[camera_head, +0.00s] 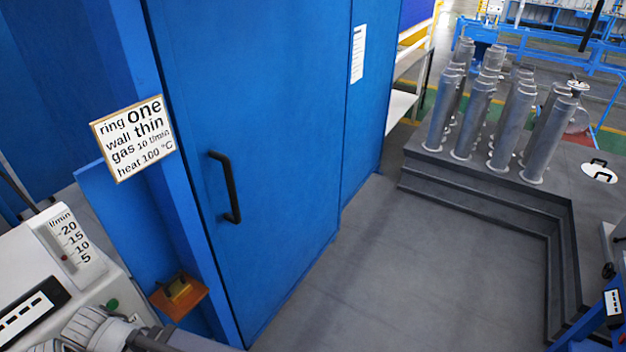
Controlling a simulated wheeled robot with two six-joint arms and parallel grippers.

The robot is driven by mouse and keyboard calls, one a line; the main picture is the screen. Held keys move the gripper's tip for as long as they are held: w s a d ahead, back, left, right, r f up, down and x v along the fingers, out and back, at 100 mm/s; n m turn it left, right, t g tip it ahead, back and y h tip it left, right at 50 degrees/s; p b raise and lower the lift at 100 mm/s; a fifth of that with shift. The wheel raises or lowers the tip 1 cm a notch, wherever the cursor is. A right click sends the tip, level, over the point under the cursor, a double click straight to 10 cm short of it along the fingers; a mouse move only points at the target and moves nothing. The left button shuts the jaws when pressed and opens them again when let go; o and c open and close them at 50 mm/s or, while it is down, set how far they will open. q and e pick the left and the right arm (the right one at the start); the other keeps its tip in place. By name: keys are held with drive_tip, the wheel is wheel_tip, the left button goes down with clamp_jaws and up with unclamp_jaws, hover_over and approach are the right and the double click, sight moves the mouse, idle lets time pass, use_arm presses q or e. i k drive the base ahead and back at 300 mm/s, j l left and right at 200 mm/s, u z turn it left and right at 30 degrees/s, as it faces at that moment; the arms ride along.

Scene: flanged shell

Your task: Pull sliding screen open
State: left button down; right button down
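The sliding screen (275,130) is a tall blue panel in the middle left of the head view. A black bar handle (230,188) stands upright near its left edge. The screen's left edge meets a blue post (180,165), and its right side meets another blue panel (368,110). I see no open gap between the screen and the post. Neither of my grippers shows in this view, and nothing touches the handle.
A sign (133,137) is on the left post. A pale machine with a flow scale (72,240) fills the lower left. Grey floor (400,270) is clear before the screen. Metal cylinders (475,105) stand on a stepped platform at right.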

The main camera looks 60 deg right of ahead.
sight(257, 93)
drive_tip(key=z, duration=1.8)
